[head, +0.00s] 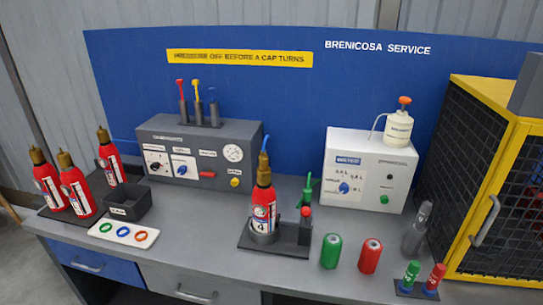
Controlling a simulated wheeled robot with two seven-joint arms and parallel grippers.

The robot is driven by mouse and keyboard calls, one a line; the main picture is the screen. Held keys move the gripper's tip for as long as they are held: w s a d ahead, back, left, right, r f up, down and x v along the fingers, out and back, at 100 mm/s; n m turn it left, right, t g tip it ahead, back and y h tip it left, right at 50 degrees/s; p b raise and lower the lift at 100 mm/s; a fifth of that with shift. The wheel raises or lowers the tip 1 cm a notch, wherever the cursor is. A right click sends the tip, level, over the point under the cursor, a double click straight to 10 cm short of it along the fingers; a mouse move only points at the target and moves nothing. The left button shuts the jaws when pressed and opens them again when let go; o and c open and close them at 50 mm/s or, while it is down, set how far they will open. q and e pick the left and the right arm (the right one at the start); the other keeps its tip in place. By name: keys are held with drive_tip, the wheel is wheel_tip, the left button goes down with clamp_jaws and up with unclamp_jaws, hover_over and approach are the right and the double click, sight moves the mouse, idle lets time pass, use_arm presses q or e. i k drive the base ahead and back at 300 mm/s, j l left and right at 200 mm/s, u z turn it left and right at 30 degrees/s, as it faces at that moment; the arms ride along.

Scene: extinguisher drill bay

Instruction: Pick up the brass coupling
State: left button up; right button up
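No loose part in view is clearly a separate brass coupling. A red extinguisher (263,207) marked 4 stands upright in a dark holder (285,255) in the middle of the bench. A brass-coloured fitting (264,177) sits on its top, with a thin blue hose rising from it. I cannot tell whether this fitting is the coupling. Three more red extinguishers, one at the front (76,188), stand at the left, each with a brass-coloured top (65,160). Neither of my grippers is in view.
Behind stand a grey control box (150,130) and a white dispenser box (362,150). A ring tray (142,240) and dark bin (130,203) lie left. Green (331,251) and red (370,256) cans stand right of centre. A yellow-framed mesh cage (458,170) bounds the right.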

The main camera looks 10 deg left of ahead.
sight(263, 158)
drive_tip(key=k+j, duration=0.1)
drive_tip(key=j, duration=0.55)
drive_tip(key=j+z, duration=0.15)
drive_tip(key=j, duration=0.5)
drive_tip(key=k, duration=0.05)
